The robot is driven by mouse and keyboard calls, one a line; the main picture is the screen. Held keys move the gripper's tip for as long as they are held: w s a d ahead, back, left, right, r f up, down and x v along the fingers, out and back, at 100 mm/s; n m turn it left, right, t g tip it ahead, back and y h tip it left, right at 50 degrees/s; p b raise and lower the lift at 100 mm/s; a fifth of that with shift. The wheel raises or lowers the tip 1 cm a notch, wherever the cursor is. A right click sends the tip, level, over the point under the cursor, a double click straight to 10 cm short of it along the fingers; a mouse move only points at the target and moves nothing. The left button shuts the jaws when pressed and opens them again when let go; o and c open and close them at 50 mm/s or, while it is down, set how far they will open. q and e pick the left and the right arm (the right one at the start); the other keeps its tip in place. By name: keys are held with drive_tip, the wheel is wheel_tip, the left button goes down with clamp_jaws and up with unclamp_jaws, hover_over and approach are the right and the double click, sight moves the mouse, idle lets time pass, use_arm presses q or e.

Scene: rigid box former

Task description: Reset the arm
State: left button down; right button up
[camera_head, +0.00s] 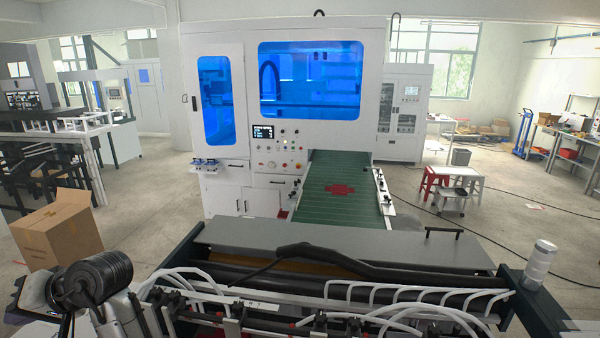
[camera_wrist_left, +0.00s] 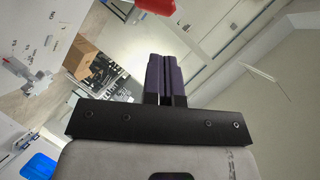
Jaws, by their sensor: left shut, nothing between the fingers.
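My left gripper (camera_wrist_left: 166,60) is shut and empty in the left wrist view, its two dark fingers pressed together with nothing between them. In the head view part of my left arm (camera_head: 95,282) shows at the lower left, folded low near the front machine. Its fingers cannot be made out there. My right arm and gripper do not show in either view.
A roller machine (camera_head: 350,238) with hoses crosses the front. Behind it a green conveyor (camera_head: 342,190) leads to a white cabinet machine (camera_head: 215,150). A cardboard box (camera_head: 58,232) stands at left. A red part (camera_wrist_left: 156,5) shows close beyond the fingertips.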

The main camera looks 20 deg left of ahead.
use_arm(q)
drive_tip(key=w+d+r+t, duration=0.4)
drive_tip(key=w+d+t, duration=0.2)
drive_tip(key=w+t, duration=0.6)
drive_tip(key=d+f+m+t+h+p, duration=0.1)
drive_tip(key=d+f+m+t+h, duration=0.25)
drive_tip(key=d, duration=0.35)
drive_tip(key=d+f+m+t+h+p, duration=0.1)
drive_tip(key=d+f+m+t+h, duration=0.2)
drive_tip(key=d, duration=0.4)
drive_tip(key=s+d+f+m+g+h+p, duration=0.1)
drive_tip(key=s+d+f+m+h+p, duration=0.15)
drive_tip(key=s+d+f, duration=0.35)
drive_tip(key=s+d+f+m+g+h+p, duration=0.1)
drive_tip(key=s+d+f+m+h, duration=0.2)
drive_tip(key=f, duration=0.5)
drive_tip(key=s+d+f+g+p, duration=0.1)
drive_tip(key=s+f+g, duration=0.2)
drive_tip(key=s+f, duration=0.4)
drive_tip(key=s+d+f+g+p, duration=0.1)
drive_tip(key=s+d+f+g, duration=0.1)
drive_tip(key=s+f+g, duration=0.2)
drive_tip(key=s+f, duration=0.3)
drive_tip(key=s, duration=0.5)
drive_tip(key=shift+s, duration=0.3)
